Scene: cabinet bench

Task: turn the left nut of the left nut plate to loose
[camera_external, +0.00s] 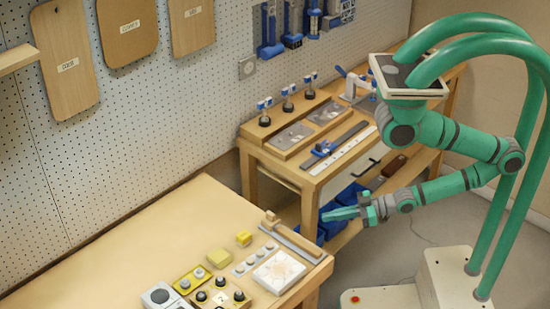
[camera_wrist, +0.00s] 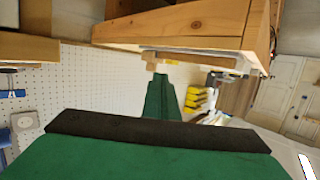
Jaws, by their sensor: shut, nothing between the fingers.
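A yellow plate with two round grey nuts (camera_external: 192,279) lies near the front edge of the near wooden bench in the external view; it looks like a nut plate. I cannot tell for sure which is the left nut plate, nor how tight any nut is. My gripper (camera_external: 338,213) is shut and empty, held out in the air right of the near bench and well away from the plates. In the wrist view its green fingers (camera_wrist: 162,98) are together, with nothing between them.
The far bench (camera_external: 310,180) holds tools and plates, with blue bins (camera_external: 345,195) below. The near bench's left part is clear.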

